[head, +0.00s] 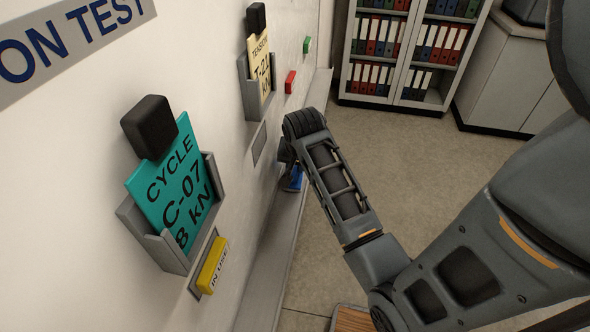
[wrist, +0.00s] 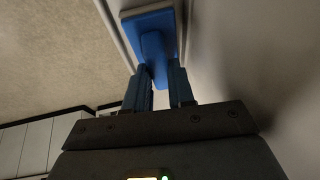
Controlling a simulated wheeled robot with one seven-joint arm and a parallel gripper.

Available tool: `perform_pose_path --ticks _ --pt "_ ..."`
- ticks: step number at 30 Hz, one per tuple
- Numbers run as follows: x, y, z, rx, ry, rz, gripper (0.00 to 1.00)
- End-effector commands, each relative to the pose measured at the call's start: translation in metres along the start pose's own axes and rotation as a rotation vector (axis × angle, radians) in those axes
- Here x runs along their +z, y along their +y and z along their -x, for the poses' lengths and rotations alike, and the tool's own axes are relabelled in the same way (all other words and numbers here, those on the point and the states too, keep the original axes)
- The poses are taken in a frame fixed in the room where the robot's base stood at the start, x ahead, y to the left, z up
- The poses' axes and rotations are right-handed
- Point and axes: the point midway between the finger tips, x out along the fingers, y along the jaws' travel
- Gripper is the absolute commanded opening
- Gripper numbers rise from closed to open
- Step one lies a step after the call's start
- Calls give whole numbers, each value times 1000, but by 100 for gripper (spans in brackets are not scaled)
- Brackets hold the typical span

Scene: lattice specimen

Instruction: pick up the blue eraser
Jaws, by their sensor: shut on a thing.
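The blue eraser (wrist: 152,22) is at the top of the wrist view, with a flat wide body and a narrower grip part towards me. My gripper (wrist: 159,84) is shut on that narrower part, one finger on each side. In the head view the eraser (head: 292,179) shows as a small blue patch by the wall ledge, partly hidden by my wrist. My gripper (head: 287,160) is mostly hidden there. I cannot tell whether the eraser touches the ledge.
A narrow ledge (head: 270,255) runs along the white wall. Wall holders carry a teal card (head: 172,185) and a cream card (head: 259,68). A yellow block (head: 212,265), a red block (head: 290,82) and a green block (head: 307,45) sit on the wall. A binder shelf (head: 398,60) stands behind open floor.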

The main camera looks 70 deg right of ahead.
Motion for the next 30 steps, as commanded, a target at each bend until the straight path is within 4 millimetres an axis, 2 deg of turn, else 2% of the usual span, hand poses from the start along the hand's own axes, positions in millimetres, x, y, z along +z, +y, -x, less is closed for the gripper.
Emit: perform_pose_path --ticks 7,12,24,30 --pt "-5 -3 12 -3 1 1 0" --pt "-16 -7 36 -4 2 0 0" --pt "-44 68 88 -1 3 -4 0" --pt "-52 91 105 -1 1 -2 0"
